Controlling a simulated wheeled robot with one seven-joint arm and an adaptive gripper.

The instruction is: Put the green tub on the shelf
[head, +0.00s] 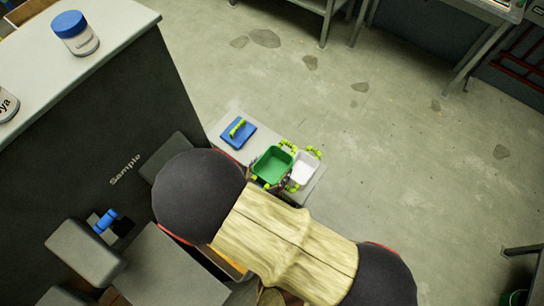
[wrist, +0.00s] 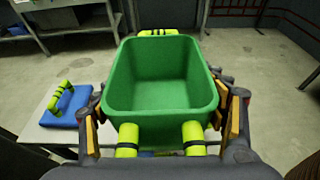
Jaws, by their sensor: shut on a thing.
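The green tub (head: 272,166) is empty and open at the top, with yellow-green handles. It fills the middle of the wrist view (wrist: 160,92). My gripper (wrist: 162,118) is shut on it, with one finger on each side wall. In the head view my arm hides most of my gripper. The tub is over or on a small light grey surface (head: 222,129); I cannot tell whether its base touches. I cannot tell which surface is the shelf.
A blue block with a yellow-green handle (head: 238,132) lies left of the tub, and a white tub (head: 303,169) is close on its right. A dark counter (head: 95,130) with a blue-lidded jar (head: 76,33) stands at left. The floor beyond is open.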

